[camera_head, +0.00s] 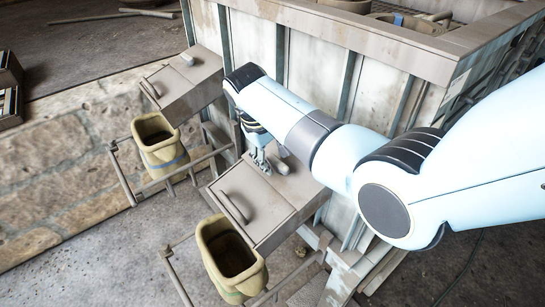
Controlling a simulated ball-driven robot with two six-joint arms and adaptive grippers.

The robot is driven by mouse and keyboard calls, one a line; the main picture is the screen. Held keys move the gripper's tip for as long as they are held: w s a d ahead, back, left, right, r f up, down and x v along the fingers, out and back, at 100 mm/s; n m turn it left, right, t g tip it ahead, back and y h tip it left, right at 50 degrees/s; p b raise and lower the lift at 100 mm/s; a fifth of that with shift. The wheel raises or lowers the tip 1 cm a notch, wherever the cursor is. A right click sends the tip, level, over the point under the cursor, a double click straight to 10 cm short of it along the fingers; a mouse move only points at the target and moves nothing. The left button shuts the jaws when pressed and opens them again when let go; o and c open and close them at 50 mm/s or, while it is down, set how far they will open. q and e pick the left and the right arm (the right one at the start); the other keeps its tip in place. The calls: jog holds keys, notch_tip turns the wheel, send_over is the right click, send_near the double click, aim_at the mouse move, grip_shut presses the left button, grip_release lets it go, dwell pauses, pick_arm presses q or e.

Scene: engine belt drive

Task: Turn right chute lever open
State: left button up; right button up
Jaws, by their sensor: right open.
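The right chute (272,208) is a grey-brown sloped metal box on the side of the large bin. A short rounded lever-like piece (283,165) sits on its upper part, partly hidden by my right gripper. A curved bar handle (234,207) lies along its lower front edge. My right gripper (262,166) is open, pointing down over the upper part of the chute, just left of the rounded piece. I cannot tell whether the fingers touch it. My right arm comes in from the right. My left gripper is not in view.
The left chute (187,88) has a similar rounded piece (188,60) and bar handle (150,90). Open tan sacks (160,153) and (217,222) hang in metal frames below the chutes. The bin wall (305,62) rises behind.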

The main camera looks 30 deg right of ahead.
jog(key=shift+c, duration=0.4)
grip_shut()
